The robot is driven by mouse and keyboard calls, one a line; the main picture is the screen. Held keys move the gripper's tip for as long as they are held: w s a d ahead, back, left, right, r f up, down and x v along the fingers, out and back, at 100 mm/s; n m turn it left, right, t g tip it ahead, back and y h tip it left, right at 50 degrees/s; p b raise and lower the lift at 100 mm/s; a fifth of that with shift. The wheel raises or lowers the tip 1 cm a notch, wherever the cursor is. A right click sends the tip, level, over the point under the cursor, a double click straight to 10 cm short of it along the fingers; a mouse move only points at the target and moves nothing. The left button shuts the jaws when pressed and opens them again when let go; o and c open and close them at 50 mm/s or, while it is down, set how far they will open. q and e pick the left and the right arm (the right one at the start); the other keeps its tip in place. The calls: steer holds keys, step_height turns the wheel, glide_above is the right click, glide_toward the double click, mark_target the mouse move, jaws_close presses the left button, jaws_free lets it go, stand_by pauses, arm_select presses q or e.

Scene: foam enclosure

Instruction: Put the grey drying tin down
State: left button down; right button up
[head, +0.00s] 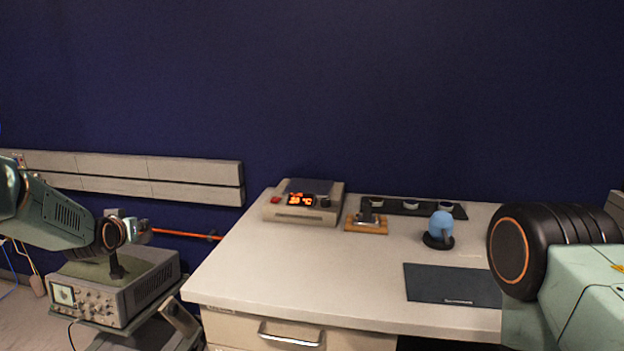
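No gripper is seen clearly holding a grey drying tin. Small round grey-white tins or cups (410,205) sit in a dark tray (460,211) at the back of the bench; which one is the drying tin, if any, I cannot tell. My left gripper (138,232) is at the left, small and partly hidden by its own wrist, well away from the bench top. Its fingers are too unclear to show whether they are open or shut. My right arm comes in at the right edge, but its gripper is out of view.
On the pale bench (345,275) stand a heater-like device (300,213) with an orange display, a wooden block (365,227) with a small metal piece, a blue ball (441,224) on a black base and a dark mat (450,285). An instrument (115,290) stands lower left.

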arm_select(q)
steer(key=s+d+f+m+h+b, duration=0.1)
steer(key=s+d+f+m+h, duration=0.25)
steer(key=s+f, duration=0.35)
steer(key=s+d+f+m+h+b, duration=0.2)
steer(key=s+f+h, duration=0.25)
steer(key=s, duration=0.35)
steer(key=s+d+r+m+g+h+b, duration=0.15)
steer(key=s+d+m+g+h, duration=0.55)
steer(key=s+d, duration=1.15)
steer(key=shift+m+t+y, duration=0.45)
steer(key=shift+t+y, duration=0.05)
steer(key=shift+t, duration=0.3)
steer(key=shift+s+d+f, duration=0.2)
steer(key=shift+s+f, duration=0.1)
steer(key=shift+f, duration=0.65)
steer(key=shift+s+d+f, duration=0.15)
steer(key=shift+s+f, duration=0.1)
steer(key=shift+f, duration=0.65)
steer(key=shift+s+d+f, duration=0.2)
steer(key=shift+s+f, duration=0.1)
steer(key=shift+f, duration=0.65)
